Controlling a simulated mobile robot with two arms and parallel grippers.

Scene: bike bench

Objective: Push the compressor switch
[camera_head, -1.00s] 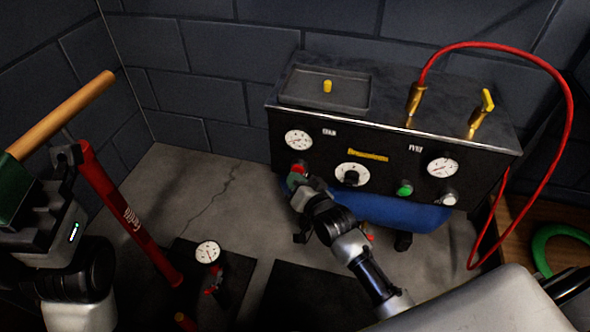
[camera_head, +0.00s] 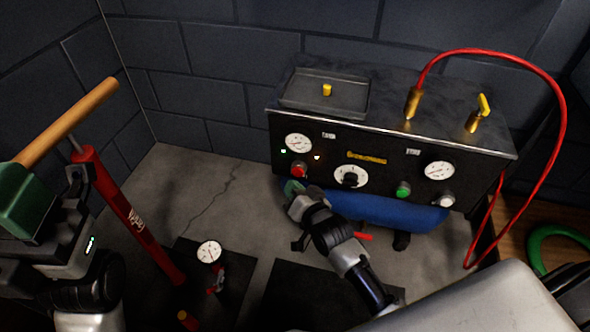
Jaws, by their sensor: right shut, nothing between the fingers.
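The compressor (camera_head: 335,149) is a black box with a dark metal top and a blue tank (camera_head: 390,211) below. Its front panel bears a red switch (camera_head: 299,170), a white-ringed dial (camera_head: 350,176), a green button (camera_head: 403,189) and a pale knob (camera_head: 443,200). Small lights glow above the red switch, a green one at its upper left and a yellowish one at its upper right. My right gripper (camera_head: 291,188) is shut and empty, just below the red switch and apart from it. My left gripper (camera_head: 24,203) is at the left edge; its fingers' opening is unclear.
A red floor pump (camera_head: 128,215) with a wooden handle (camera_head: 72,118) stands beside my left gripper, with a gauge (camera_head: 209,251) near its base. A red hose (camera_head: 563,130) arches over the compressor's right side. A tray (camera_head: 300,92) lies on top.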

